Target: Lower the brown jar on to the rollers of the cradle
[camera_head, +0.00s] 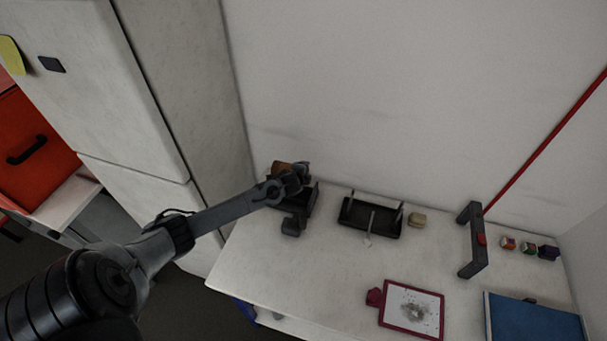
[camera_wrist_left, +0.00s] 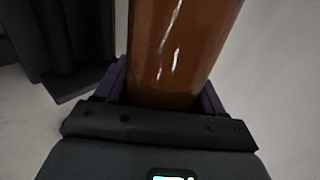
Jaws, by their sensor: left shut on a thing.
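My left gripper (camera_head: 299,174) is shut on the brown jar (camera_head: 284,166) near the back left of the table. In the left wrist view the jar (camera_wrist_left: 180,45) is glossy and orange-brown, running up out of the frame between the purple-edged jaws (camera_wrist_left: 163,88). A dark stand (camera_head: 301,206), perhaps the cradle, is directly below and partly hidden by my gripper. Its rollers cannot be made out. A dark structure (camera_wrist_left: 70,45) stands left of the jar in the left wrist view. I cannot tell whether the jar touches anything below. My right gripper is out of view.
A second dark tray with upright ends (camera_head: 370,220) stands to the right, beside a tan block (camera_head: 417,220). The table's front left is clear.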

